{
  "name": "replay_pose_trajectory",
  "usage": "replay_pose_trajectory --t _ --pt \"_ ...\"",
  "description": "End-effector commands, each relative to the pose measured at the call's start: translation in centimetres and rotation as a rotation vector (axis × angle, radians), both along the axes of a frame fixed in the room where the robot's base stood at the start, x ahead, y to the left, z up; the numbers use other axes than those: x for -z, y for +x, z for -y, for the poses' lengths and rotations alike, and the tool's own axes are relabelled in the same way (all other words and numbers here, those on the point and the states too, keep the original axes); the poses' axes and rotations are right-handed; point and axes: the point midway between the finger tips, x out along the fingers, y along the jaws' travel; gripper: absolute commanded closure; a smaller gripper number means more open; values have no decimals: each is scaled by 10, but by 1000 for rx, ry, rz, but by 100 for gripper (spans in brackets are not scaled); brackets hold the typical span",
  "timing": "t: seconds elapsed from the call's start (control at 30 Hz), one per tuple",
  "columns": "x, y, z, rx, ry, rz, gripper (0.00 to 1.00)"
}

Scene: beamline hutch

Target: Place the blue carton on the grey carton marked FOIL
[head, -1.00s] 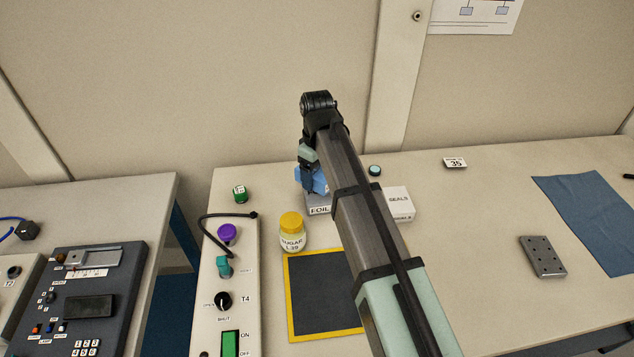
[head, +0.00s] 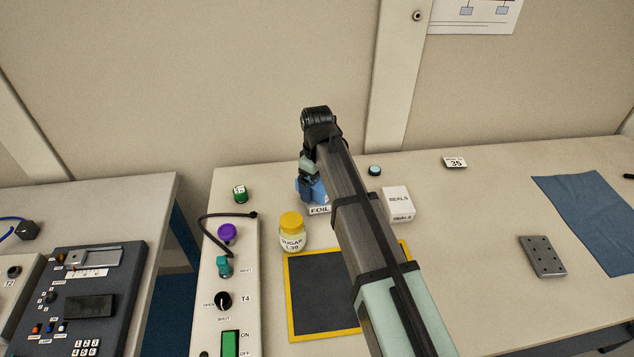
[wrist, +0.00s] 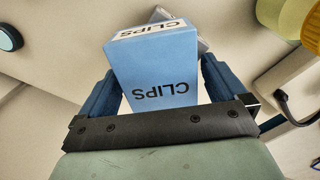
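The blue carton, marked CLIPS in the wrist view (wrist: 160,75), sits between the two fingers of my gripper (wrist: 160,95), which press against its sides. In the head view the blue carton (head: 318,192) shows beside my arm, just above the grey carton marked FOIL (head: 320,210). The grey carton is mostly hidden by the blue carton and my arm; its label face shows. A small grey edge (wrist: 187,16) shows behind the blue carton in the wrist view. I cannot tell whether the two cartons touch.
A yellow-capped jar (head: 292,232) stands in front and left of the FOIL carton. A white SEALS carton (head: 398,203) stands close on the right. A teal-topped round item (head: 375,170) lies behind. A control panel (head: 240,300) and a yellow-edged dark mat (head: 318,300) are nearer.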

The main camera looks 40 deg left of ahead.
Motion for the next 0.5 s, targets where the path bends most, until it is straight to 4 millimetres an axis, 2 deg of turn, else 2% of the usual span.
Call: replay_pose_trajectory --t 0.33,0.5 --pt "-4 0 0 0 1 1 0" --pt "-23 0 -1 0 1 1 0"
